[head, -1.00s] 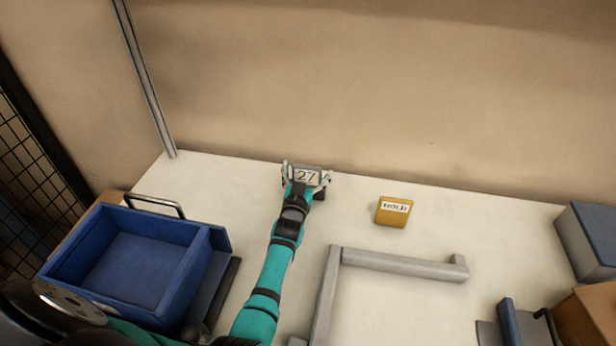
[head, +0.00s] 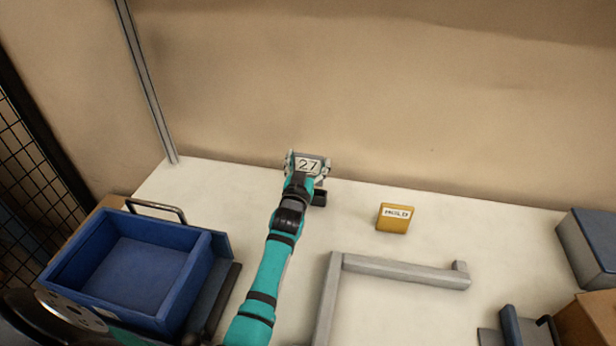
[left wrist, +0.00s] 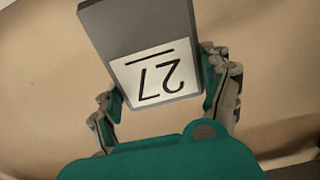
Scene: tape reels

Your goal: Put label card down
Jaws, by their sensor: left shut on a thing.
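The label card (head: 307,166) is a grey plate with a white panel that reads 27. In the head view it is near the back edge of the table (head: 255,200). My left gripper (head: 306,170) is shut on the card, with a finger at each side. In the left wrist view the card (left wrist: 158,75) shows upside down between the two fingers (left wrist: 165,95). A small dark block (head: 320,198) sits on the table just right of and below the gripper. My right gripper is not in view.
A blue open bin (head: 190,283) with a wire handle stands at the left. A yellow HOLD block (head: 395,218) stands right of my arm. A grey angled rail (head: 400,270) lies in front of it. A grey-blue box (head: 590,245) and a brown box (head: 590,320) are at the right.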

